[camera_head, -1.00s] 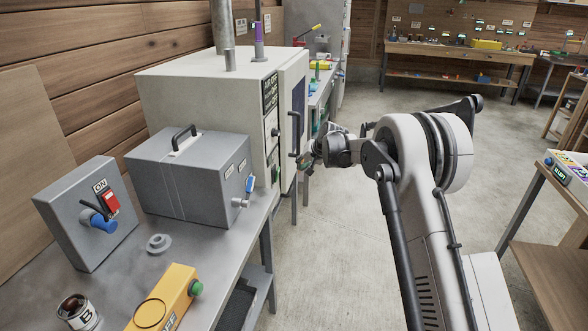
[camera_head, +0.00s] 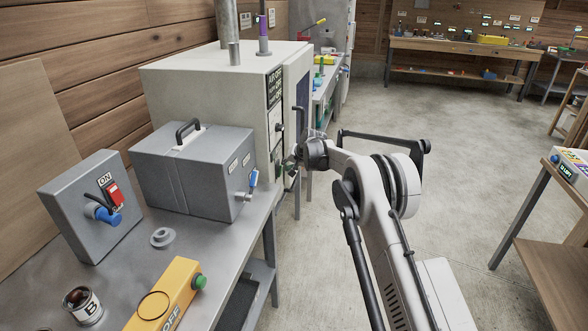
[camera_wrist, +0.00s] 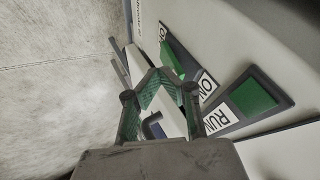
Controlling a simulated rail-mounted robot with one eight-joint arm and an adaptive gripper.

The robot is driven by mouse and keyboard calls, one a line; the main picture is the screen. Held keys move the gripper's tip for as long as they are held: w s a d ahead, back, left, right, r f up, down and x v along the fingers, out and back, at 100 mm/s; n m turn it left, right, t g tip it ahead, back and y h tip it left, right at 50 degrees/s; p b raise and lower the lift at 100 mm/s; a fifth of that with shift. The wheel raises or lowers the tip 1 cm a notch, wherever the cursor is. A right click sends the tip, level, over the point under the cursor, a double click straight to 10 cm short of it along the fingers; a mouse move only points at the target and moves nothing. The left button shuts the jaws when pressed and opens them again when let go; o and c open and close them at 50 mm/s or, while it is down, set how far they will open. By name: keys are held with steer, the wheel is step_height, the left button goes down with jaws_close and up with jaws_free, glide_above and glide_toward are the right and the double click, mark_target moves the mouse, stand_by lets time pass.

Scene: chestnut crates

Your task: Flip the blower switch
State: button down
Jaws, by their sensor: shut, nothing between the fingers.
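The pale cabinet (camera_head: 190,90) stands at the back of the grey bench, with small controls on its narrow front panel (camera_head: 276,125). In the wrist view, a switch with a green rocker (camera_wrist: 172,60) carries an ON label (camera_wrist: 206,86). In the head view, my gripper (camera_head: 292,165) is at the cabinet's front, small and partly hidden.
A grey box with a handle (camera_head: 190,165) stands before the cabinet. A grey switch box (camera_head: 75,215), a yellow box with a green button (camera_head: 165,295) and a can (camera_head: 82,305) share the bench (camera_head: 215,235). A dark door handle (camera_head: 299,120) juts out.

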steer(key=shift+a, duration=0.2)
steer(key=shift+w+a+r+b, duration=0.1)
steer(key=shift+a+r+b, duration=0.2)
steer(key=shift+a, duration=0.15)
steer(key=shift+r, duration=0.15)
steer(key=shift+r, duration=0.6)
steer(key=shift+d, duration=0.1)
steer(key=v, duration=1.2)
steer(key=shift+w+r, duration=0.2)
steer(key=shift+w, duration=0.15)
